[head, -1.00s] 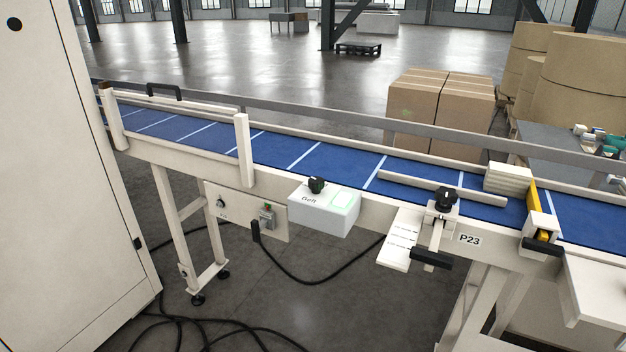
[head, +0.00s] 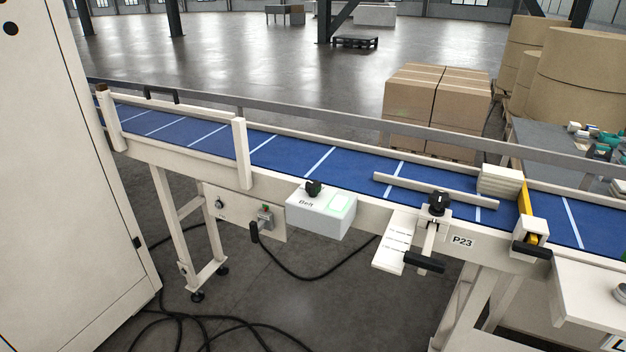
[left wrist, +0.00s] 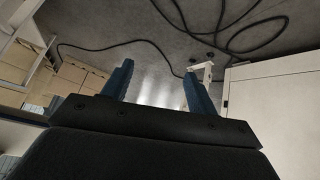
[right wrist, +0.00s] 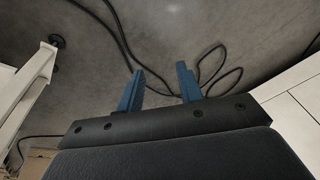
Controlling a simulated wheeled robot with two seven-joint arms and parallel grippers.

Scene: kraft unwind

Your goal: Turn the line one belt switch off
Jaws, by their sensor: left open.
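The belt switch is a black rotary knob (head: 313,188) on top of a white box (head: 318,216) marked "Belt", fixed to the near side of the conveyor. The knob's exact pointing is too small to tell. The blue belt (head: 290,153) with pale stripes runs behind the box. Neither gripper shows in the head view. My left gripper (left wrist: 158,70) is open and empty in the left wrist view, over the floor. My right gripper (right wrist: 159,70) is open and empty in the right wrist view, also over the floor.
A control plate (head: 244,212) with a small knob and a cable sits left of the box. A black-knobbed clamp (head: 438,203) and a P23 label (head: 462,241) are to the right. A tall white cabinet (head: 65,200) stands at left. Black cables (head: 200,325) lie on the floor.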

